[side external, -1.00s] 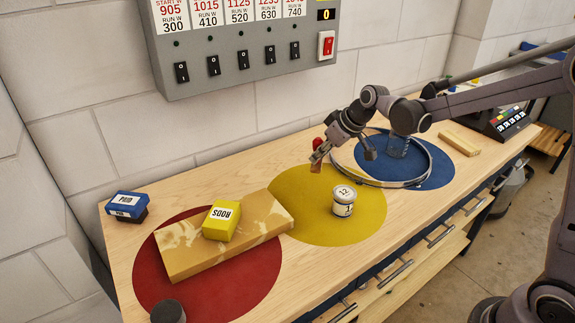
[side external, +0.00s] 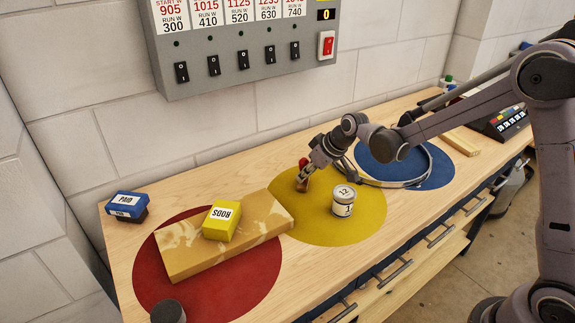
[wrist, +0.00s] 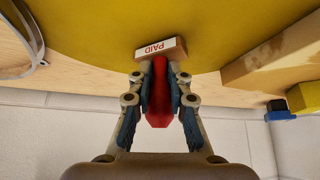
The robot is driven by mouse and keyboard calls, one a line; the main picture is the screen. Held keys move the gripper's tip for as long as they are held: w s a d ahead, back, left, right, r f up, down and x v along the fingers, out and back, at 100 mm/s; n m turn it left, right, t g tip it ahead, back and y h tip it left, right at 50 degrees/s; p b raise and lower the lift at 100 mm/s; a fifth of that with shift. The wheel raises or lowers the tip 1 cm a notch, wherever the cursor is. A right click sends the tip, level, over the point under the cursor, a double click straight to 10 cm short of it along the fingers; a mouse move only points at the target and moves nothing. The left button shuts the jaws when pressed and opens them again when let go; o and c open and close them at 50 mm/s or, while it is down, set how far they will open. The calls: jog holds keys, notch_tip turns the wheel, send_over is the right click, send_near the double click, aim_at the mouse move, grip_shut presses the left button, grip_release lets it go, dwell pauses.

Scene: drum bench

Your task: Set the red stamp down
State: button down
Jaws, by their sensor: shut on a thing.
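The red stamp (wrist: 159,105) is between the fingers of my gripper (wrist: 160,75) in the wrist view. Its handle is red, and its pale base block with a PAID label (wrist: 161,48) shows just beyond the fingertips. In the side external view, my gripper (side external: 303,182) is low over the back left part of the yellow disc (side external: 345,232), pointing down. The red stamp (side external: 303,165) shows there only in part, behind the fingers. I cannot tell whether its base touches the disc.
A round tin (side external: 344,201) stands right of my gripper on the yellow disc. A blue stamp (side external: 127,201) is far left. A hoop (side external: 372,182) lies on the blue disc (side external: 436,165).

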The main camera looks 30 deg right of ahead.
jog(key=shift+f, duration=0.15)
jog(key=c, duration=1.3)
grip_release()
jog(key=shift+o, duration=0.2)
jog(key=v, duration=1.2)
jog(key=s+m+h, duration=0.1)
jog(key=s+m, duration=0.2)
jog(key=s, duration=1.7)
jog(key=shift+s+d+t+h, duration=0.3)
jog(key=shift+d+t+h, duration=0.1)
jog(key=shift+d, duration=0.05)
